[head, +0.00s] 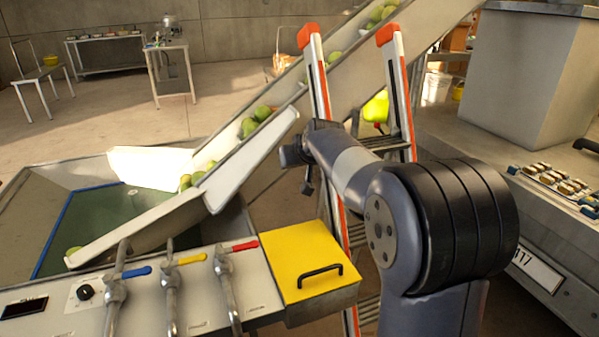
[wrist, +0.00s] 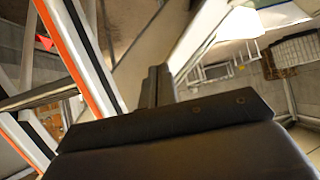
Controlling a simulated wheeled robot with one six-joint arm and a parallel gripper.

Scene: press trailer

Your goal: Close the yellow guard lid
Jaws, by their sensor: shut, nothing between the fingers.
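The yellow guard lid (head: 290,250) is at the right end of the grey control panel in the head view. It lies flat on top of its box, and a black handle (head: 320,276) is on its upper face. My gripper (head: 308,188) is beyond and above the lid, apart from it, near the ladder and the conveyor chute. In the wrist view, my gripper (wrist: 158,84) has its fingers together and empty. The lid is not seen in the wrist view.
An orange-and-white ladder (head: 318,90) stands close beside my arm. A chute (head: 215,175) carrying green fruit slopes behind the panel. Several levers, including a red-handled one (head: 243,246), rise left of the lid. A grey cabinet (head: 525,75) stands at right.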

